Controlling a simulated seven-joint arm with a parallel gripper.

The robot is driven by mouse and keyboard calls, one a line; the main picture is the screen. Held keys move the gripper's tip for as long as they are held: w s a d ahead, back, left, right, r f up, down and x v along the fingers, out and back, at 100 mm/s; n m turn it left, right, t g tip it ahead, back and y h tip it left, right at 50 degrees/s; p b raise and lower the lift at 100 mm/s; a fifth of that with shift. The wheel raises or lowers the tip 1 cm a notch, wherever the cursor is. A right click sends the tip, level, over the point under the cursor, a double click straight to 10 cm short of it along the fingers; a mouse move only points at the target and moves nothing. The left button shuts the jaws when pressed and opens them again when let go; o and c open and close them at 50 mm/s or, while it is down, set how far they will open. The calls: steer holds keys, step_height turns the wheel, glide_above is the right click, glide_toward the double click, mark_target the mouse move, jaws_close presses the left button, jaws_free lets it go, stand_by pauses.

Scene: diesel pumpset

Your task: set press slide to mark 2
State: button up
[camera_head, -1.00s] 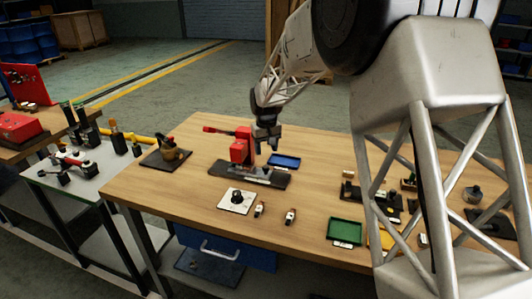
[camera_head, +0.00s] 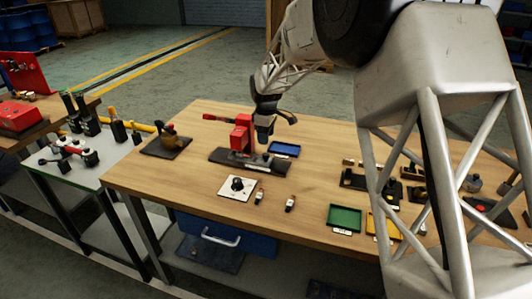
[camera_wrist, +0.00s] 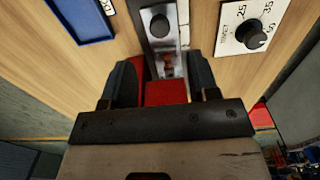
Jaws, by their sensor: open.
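The red press (camera_head: 242,136) stands on a dark base plate (camera_head: 222,158) on the wooden workbench. In the wrist view its red body (camera_wrist: 165,93) shows between the fingers. A grey metal slide strip (camera_wrist: 163,45) with a dark round knob (camera_wrist: 160,25) runs away from the red body. The mark numbers on it cannot be read. My gripper (camera_head: 263,137) is beside the press on its right, over the base. In the wrist view my gripper (camera_wrist: 163,75) is open, one dark finger on each side of the red body. Contact cannot be told.
A blue tray (camera_head: 285,150) lies close behind the base on the right. A white dial plate (camera_head: 230,190) with a black knob lies in front; it also shows in the wrist view (camera_wrist: 232,42). Two small parts (camera_head: 259,197) and a green tray (camera_head: 344,218) lie to the right.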

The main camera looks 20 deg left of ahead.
mark_target(266, 154)
steer(key=shift+f, duration=0.1)
stand_by(0.3)
steer(key=shift+f, duration=3.85)
steer(key=shift+c, duration=0.5)
steer(key=shift+a, duration=0.1)
jaws_close()
